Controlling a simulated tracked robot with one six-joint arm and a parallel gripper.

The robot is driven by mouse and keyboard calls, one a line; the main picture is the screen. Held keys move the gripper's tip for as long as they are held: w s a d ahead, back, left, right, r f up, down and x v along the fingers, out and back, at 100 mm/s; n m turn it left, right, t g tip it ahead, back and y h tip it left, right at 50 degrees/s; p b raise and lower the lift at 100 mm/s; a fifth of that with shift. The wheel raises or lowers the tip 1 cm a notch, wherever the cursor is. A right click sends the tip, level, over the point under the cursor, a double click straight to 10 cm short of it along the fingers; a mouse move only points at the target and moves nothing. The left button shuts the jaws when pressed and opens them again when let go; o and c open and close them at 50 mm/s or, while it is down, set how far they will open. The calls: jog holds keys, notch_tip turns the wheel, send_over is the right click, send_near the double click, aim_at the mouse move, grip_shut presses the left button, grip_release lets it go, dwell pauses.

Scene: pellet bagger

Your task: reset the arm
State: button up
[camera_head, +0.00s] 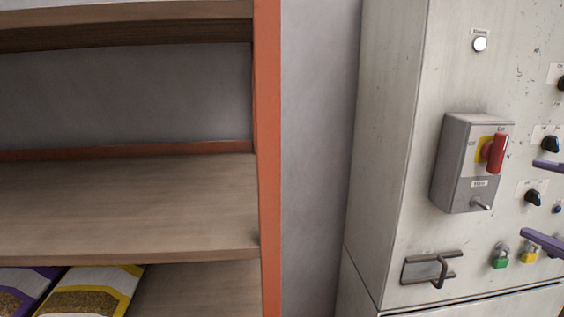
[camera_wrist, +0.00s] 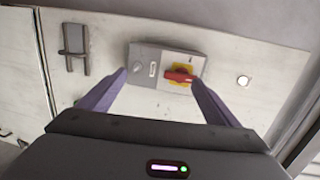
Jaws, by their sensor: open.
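My gripper (camera_wrist: 158,90) shows in the wrist view with its two purple fingers spread apart and nothing between them. The fingers point at the cabinet front, toward a grey switch box with a red handle on a yellow plate (camera_wrist: 180,75). In the head view, parts of the purple fingers (camera_head: 549,204) show at the right edge, in front of the cabinet. The rest of my arm is outside that view. The switch box (camera_head: 451,165) is on the cabinet left of the fingers, and its red handle (camera_head: 495,153) is fully visible.
The middle shelf board is bare.

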jog(key=w+a+f+n+g+y, duration=0.1)
jog(key=w+a+f+n+g, duration=0.3)
jog(key=a+f, duration=0.35)
jog(key=w+a+f+n+g, duration=0.4)
jog(key=w+a+f, duration=0.1)
jog(key=a+f, duration=0.25)
jog(key=s+a+f+n+g+h, duration=0.2)
jog(key=s+a+f+n, duration=0.7)
jog(key=a, duration=0.5)
jog(key=s+f, duration=0.2)
jog(key=s, duration=0.1)
jog(key=shift+s+a+f+g, duration=0.2)
jog(key=shift+s+a+g, duration=0.15)
jog(key=shift+s+g, duration=0.05)
jog(key=shift+d, duration=0.1)
